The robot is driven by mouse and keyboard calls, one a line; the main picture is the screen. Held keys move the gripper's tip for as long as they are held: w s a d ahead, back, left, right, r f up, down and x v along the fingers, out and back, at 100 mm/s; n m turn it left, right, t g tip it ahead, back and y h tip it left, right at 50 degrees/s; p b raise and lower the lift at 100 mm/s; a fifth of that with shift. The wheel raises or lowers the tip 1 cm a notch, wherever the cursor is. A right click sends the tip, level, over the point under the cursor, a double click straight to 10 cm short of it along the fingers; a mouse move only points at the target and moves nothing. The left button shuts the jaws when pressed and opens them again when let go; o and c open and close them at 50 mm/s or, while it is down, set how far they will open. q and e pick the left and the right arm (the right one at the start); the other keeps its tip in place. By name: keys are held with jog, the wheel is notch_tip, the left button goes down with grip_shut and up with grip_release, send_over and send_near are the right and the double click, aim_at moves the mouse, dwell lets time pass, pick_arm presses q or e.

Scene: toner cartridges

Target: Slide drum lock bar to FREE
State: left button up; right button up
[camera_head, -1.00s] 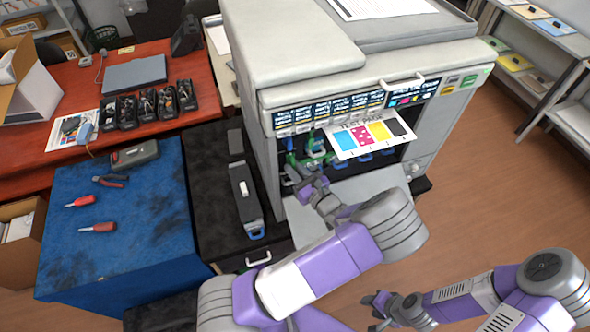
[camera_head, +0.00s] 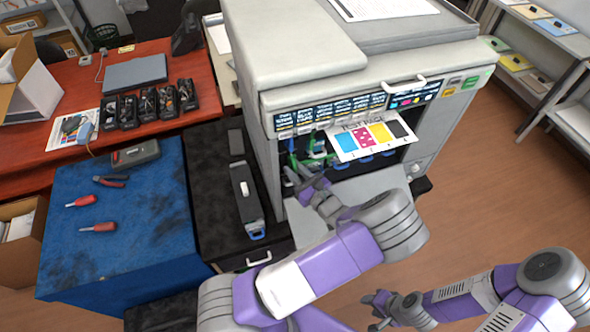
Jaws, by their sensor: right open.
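The large grey printer (camera_head: 310,45) stands in the middle with its front compartment open. Inside the opening, green parts (camera_head: 314,150) and blue tabs (camera_head: 366,160) show in a row; I cannot make out which part is the drum lock bar. My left gripper (camera_head: 297,170) is at the left side of the opening, in front of the green parts; its fingertips are small and dark there, and I cannot tell whether they touch anything or are apart. My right gripper (camera_head: 374,303) is open and empty, low in front of the printer, away from it.
A test page (camera_head: 373,136) with colour patches juts out above the opening. The lowered front door (camera_head: 375,188) lies below it. A black cartridge (camera_head: 245,198) lies on the dark cabinet to the left. A blue-topped table (camera_head: 140,230) holds screwdrivers and pliers.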

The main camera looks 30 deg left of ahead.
pick_arm(q)
jog(key=o, duration=0.4)
jog(key=shift+w+d+r, duration=0.1)
jog(key=shift+w+d, duration=0.15)
jog(key=shift+d, duration=0.15)
jog(key=shift+c, duration=0.2)
jog(key=p+v, duration=0.1)
jog(key=v, duration=0.4)
jog(key=shift+s+d, duration=0.25)
jog(key=shift+d, duration=0.05)
